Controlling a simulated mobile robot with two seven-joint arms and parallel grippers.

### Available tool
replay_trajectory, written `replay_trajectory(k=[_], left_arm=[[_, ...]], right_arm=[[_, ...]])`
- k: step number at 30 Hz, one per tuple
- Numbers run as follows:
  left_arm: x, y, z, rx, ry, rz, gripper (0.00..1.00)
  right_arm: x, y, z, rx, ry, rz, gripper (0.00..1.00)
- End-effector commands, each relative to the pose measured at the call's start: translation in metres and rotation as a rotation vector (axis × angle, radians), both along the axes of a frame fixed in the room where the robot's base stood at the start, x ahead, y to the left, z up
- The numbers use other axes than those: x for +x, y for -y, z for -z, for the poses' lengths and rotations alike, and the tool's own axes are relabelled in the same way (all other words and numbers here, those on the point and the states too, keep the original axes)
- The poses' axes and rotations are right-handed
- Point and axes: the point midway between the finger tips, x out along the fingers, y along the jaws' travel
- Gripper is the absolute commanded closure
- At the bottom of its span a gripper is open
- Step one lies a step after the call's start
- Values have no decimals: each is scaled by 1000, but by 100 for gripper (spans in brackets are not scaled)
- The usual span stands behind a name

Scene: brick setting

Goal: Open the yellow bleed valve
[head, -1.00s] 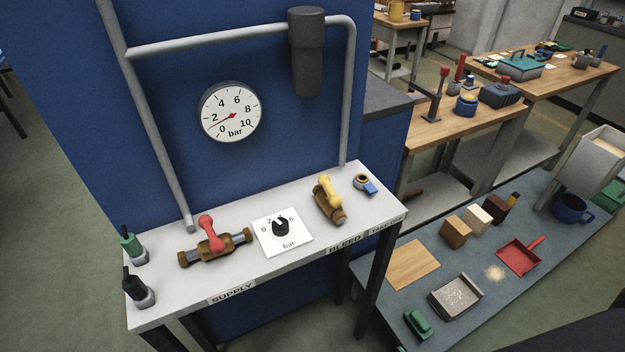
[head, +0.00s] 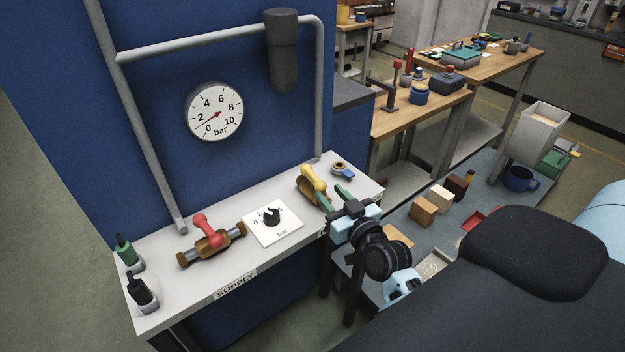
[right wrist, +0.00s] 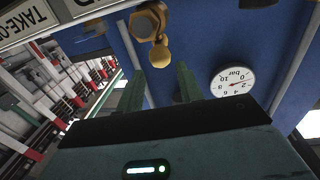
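The yellow bleed valve handle (head: 314,178) sits on a brass body near the right end of the grey bench top (head: 200,275). In the right wrist view its rounded yellow knob (right wrist: 161,56) lies beyond the fingertips, roughly in line with the gap between them. My right gripper (head: 333,196) is at the bench's front edge, just right of the valve. Its two green fingers (right wrist: 159,76) are apart with nothing between them, and they partly cover the valve's lower end in the head view. My left gripper is not in view.
The red supply valve (head: 206,232) and a black regulator knob (head: 271,216) stand left of the bleed valve. A small blue-handled fitting (head: 343,170) is behind it to the right. The wall gauge (head: 214,112) points between 0 and 2 bar. A low table (head: 395,205) with blocks is at right.

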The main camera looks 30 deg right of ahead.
Motion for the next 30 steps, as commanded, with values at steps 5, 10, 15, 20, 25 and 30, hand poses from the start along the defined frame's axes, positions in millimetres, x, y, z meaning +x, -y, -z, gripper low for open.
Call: replay_trajectory(k=[5,10,15,20,25,30], left_arm=[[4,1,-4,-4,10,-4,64],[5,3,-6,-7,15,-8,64],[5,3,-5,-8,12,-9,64],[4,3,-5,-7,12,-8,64],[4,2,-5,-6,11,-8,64],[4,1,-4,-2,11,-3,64]], right_arm=[[24,1,-3,1,4,-1,64],[49,2,-2,1,3,-1,64],[66,4,-1,-1,1,-1,64],[73,4,0,0,0,-1,64],[73,4,0,0,0,-1,64],[73,4,0,-1,0,-1,75]])
